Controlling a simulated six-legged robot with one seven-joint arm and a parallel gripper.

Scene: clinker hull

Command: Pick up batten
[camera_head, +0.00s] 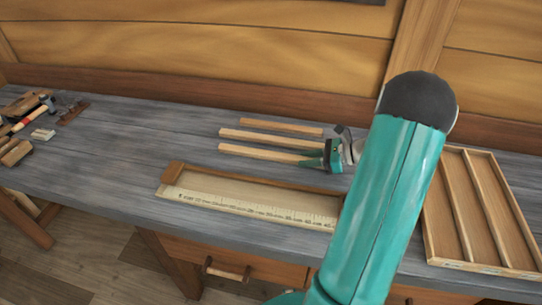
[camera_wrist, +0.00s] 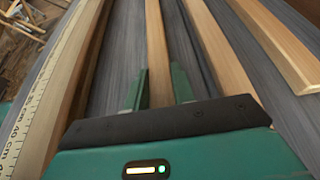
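Three pale wooden battens lie side by side on the grey bench in the head view: a near one (camera_head: 262,153), a middle one (camera_head: 265,138) and a shorter far one (camera_head: 280,127). My green gripper (camera_head: 322,158) is low over the right end of the near batten. In the wrist view, that batten (camera_wrist: 156,45) runs between the two fingers of my gripper (camera_wrist: 160,82), one finger on each side. The fingers look parted; whether they touch the batten is hard to see. The middle batten (camera_wrist: 212,40) is just right of the fingers.
A shallow wooden tray with a ruler edge (camera_head: 250,208) lies in front of the battens. A divided wooden tray (camera_head: 468,266) is at the right. Tools (camera_head: 32,119) lie at the far left. The bench between is clear. A plank wall stands behind.

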